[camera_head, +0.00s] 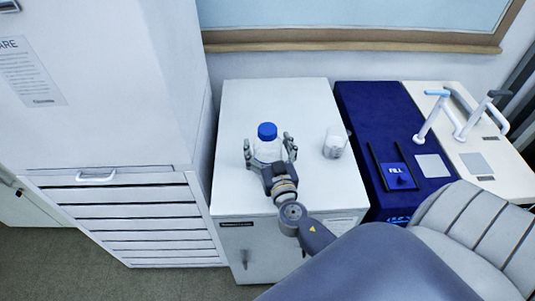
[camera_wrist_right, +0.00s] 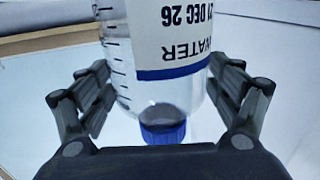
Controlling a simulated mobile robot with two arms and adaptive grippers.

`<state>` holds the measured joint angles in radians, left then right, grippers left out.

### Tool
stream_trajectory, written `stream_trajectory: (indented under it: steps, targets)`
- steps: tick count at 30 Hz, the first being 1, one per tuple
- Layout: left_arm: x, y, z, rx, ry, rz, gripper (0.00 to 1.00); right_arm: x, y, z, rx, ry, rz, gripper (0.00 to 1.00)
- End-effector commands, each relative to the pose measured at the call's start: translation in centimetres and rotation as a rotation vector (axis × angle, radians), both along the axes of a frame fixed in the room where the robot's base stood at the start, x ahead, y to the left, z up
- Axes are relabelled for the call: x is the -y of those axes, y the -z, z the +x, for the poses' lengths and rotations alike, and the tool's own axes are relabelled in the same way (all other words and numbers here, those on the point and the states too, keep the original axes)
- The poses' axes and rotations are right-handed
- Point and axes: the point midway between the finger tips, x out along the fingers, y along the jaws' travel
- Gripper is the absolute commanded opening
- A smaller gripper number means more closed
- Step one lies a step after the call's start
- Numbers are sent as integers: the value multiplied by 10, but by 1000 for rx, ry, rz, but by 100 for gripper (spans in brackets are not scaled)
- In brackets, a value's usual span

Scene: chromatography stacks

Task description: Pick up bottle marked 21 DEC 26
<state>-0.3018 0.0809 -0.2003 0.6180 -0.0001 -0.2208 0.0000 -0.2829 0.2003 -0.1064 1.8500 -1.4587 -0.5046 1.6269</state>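A clear bottle with a blue cap (camera_head: 267,131) stands upright on the white cabinet top (camera_head: 240,105). In the right wrist view the bottle (camera_wrist_right: 165,100) appears upside down, with a white label (camera_wrist_right: 185,35) reading WATER and 21 DEC 26. My right gripper (camera_head: 268,148) is around the bottle, one finger on each side. Its fingers are spread, and a narrow gap seems to show between them and the glass. In the right wrist view the open fingers (camera_wrist_right: 163,98) flank the bottle. My left gripper is not in view.
A small clear container with white contents (camera_head: 335,142) stands to the right on the same top. Further right are a dark blue unit marked FILL (camera_head: 360,105) and a white bench with tap-like arms (camera_head: 440,118). A tall white cabinet (camera_head: 120,100) rises at left.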

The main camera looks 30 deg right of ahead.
Motion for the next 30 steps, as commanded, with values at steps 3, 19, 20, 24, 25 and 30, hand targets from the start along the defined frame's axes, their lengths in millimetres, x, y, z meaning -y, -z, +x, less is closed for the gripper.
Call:
stream_trajectory:
  steps: [3, 19, 20, 24, 25, 30]
  targets:
    - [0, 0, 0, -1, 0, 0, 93, 0, 0, 0, 0, 0, 0, 46]
    - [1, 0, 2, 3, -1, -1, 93, 0, -7, 0, 5, 1, -1, 25]
    - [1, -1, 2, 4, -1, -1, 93, 0, -9, 0, 5, 1, -1, 25]
    - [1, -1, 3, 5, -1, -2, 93, 0, -20, 0, 6, 0, 0, 25]
    - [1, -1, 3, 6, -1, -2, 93, 0, -23, 0, 7, -1, 1, 25]
    - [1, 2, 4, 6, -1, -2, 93, 0, -36, -5, 4, 0, 1, 25]
